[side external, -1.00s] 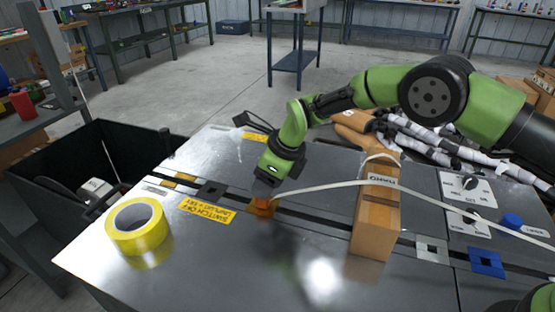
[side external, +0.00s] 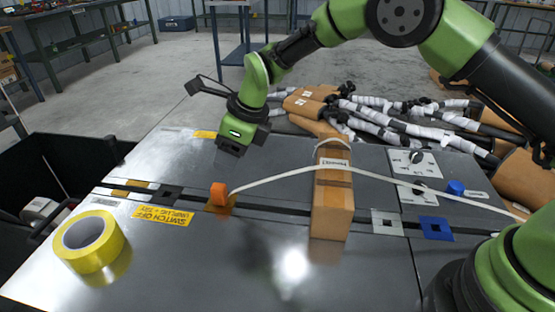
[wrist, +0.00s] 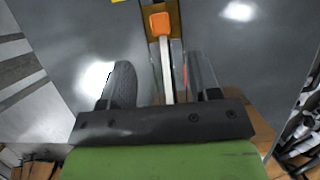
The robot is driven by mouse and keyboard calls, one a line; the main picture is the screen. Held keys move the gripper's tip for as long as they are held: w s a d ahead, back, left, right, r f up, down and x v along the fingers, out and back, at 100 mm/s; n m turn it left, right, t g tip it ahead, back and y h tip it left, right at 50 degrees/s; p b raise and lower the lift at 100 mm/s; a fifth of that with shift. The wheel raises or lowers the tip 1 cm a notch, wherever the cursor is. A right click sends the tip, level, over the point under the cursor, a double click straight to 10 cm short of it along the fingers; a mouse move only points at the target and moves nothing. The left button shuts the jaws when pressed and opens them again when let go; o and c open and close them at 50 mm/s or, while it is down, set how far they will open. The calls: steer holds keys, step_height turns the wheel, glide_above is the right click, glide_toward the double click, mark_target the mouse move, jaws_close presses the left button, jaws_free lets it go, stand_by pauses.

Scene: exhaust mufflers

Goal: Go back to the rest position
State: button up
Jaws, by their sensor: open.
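My gripper (side external: 231,150) hangs in the air above the back part of the metal table, fingers pointing down. It is apart from everything on the table. In the wrist view my gripper (wrist: 166,80) is open, with a clear gap between its two fingers and nothing held. The orange clip (side external: 219,193) sits on the table's slot, below and in front of my gripper. It also shows in the wrist view (wrist: 160,23), at the top, beyond the fingertips. A white strap (side external: 290,174) runs from the clip over the cardboard box to the right.
A tall cardboard box (side external: 333,205) stands right of the clip. A yellow tape roll (side external: 90,243) lies at the front left. Wrapped mufflers (side external: 400,112) are piled behind the table. A black bin (side external: 70,160) is at the left. The table's front middle is clear.

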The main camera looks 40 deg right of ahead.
steer(key=s+d+r+n+t, duration=0.1)
steer(key=s+d+r+n, duration=0.35)
steer(key=r, duration=0.45)
steer(key=s+d+r+n+t, duration=0.1)
steer(key=s+d+r+n, duration=0.4)
steer(key=r, duration=0.4)
steer(key=s+d+n+t, duration=0.1)
steer(key=s+d+n, duration=0.1)
steer(key=s+n, duration=0.4)
steer(key=s+d+r+n+t+h, duration=0.1)
steer(key=s+d+n, duration=0.2)
steer(key=s+n, duration=0.4)
steer(key=s, duration=0.6)
steer(key=shift+s+r, duration=0.3)
steer(key=shift+s, duration=0.1)
